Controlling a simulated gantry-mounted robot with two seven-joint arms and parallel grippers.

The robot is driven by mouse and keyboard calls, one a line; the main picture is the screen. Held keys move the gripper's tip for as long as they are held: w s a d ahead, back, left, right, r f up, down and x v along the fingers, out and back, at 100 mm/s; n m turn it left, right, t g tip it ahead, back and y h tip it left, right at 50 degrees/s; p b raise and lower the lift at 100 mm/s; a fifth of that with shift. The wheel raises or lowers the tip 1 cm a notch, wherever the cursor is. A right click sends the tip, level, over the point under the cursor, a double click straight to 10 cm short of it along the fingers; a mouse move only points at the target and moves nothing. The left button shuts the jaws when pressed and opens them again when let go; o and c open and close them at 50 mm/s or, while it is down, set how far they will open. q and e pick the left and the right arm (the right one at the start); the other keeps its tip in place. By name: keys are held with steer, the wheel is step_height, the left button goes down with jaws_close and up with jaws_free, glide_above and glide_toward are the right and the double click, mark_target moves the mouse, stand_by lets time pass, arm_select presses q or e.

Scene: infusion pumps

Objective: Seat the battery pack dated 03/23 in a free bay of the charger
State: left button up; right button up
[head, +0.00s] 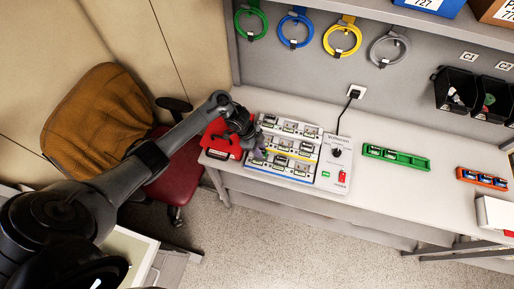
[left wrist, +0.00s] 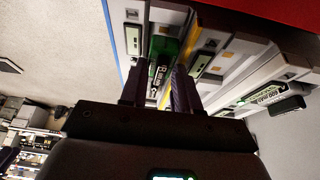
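The charger (head: 325,171) lies on the bench, with rows of bays and a control panel carrying a dark knob, a green part and a red part. My left gripper (head: 259,154) is over the left end of its rows. In the left wrist view its two fingers (left wrist: 159,92) close on both sides of a dark battery pack (left wrist: 159,73) with a green part, against the charger rows near a yellow strip. Whether the pack is fully down in a bay is hidden. No 03/23 date is readable. Another labelled pack (left wrist: 270,95) shows at the right. My right gripper is not seen.
A red case (head: 219,143) stands left of the charger, close to my left gripper. A green tray (head: 420,163) and an orange tray (head: 498,186), both holding packs, lie to the right. A cord (head: 344,118) rises behind the charger. The bench between charger and green tray is clear.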

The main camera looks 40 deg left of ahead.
arm_select(q)
steer(key=shift+s+a+f, duration=0.15)
steer(key=shift+s+f, duration=0.05)
steer(key=shift+f, duration=0.2)
steer(key=shift+s+a+f, duration=0.15)
steer(key=shift+f, duration=0.2)
steer(key=shift+o, duration=0.4)
steer(key=w+p+v, duration=0.1)
steer(key=v, duration=0.9)
steer(key=shift+d+r, duration=0.35)
steer(key=shift+r, duration=0.1)
steer(key=shift+s+a+r+p, duration=0.1)
steer(key=shift+s+r+p, duration=0.1)
steer(key=shift+r, duration=0.15)
steer(key=shift+s+a+r+p, duration=0.1)
steer(key=shift+r+p, duration=0.05)
steer(key=shift+r, duration=0.2)
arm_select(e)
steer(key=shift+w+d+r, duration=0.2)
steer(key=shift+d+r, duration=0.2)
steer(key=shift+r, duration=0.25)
